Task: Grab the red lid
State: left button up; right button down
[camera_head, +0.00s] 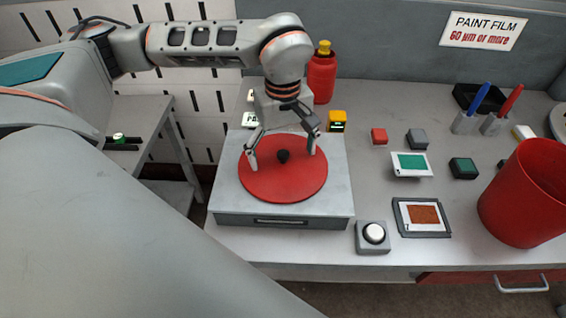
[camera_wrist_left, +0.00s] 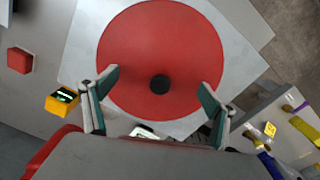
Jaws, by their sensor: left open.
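The red lid (camera_head: 262,185) is a round flat disc with a small black knob (camera_head: 283,156) at its middle. It lies on top of a grey box (camera_head: 225,208) on the table. My left gripper (camera_head: 284,162) is open above the lid, its fingers pointing down on either side of the knob. In the left wrist view the red lid (camera_wrist_left: 165,45) fills the upper middle, and its black knob (camera_wrist_left: 160,84) sits between the open fingers of my gripper (camera_wrist_left: 160,92), touching neither. My right gripper is not in view.
A red bottle (camera_head: 321,78) stands behind the box, with a yellow device (camera_head: 337,121) near it. A round white button (camera_head: 374,233) is at the front. A red bin (camera_head: 522,195), sample cards (camera_head: 423,217) and small blocks (camera_head: 417,139) are to the right.

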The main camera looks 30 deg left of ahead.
pick_arm(q)
grip_shut()
jog(key=shift+s, duration=0.1)
dwell(0.3)
